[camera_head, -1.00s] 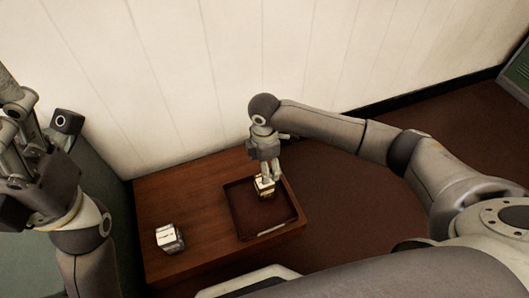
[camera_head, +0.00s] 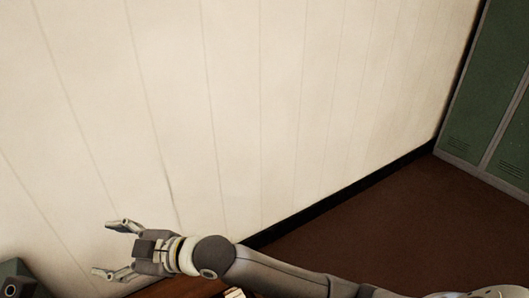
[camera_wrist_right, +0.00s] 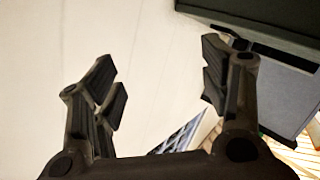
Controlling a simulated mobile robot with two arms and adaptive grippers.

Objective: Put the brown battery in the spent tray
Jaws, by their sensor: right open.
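My right gripper (camera_head: 103,249) is open and empty, raised in front of the pale wall at the lower left of the head view. Its two spread fingers also show in the right wrist view (camera_wrist_right: 160,82), with nothing between them. A small part of a whitish block (camera_head: 234,293) shows at the bottom edge of the head view, partly cut off; I cannot tell whether it is the brown battery. The spent tray is not recognisable in the current views. My left gripper's fingers are out of view.
A strip of the brown wooden table (camera_head: 178,289) shows at the bottom. The panelled wall (camera_head: 260,110) rises close behind my right gripper. Green lockers (camera_head: 485,110) stand at the right, with open brown floor (camera_head: 400,215) before them.

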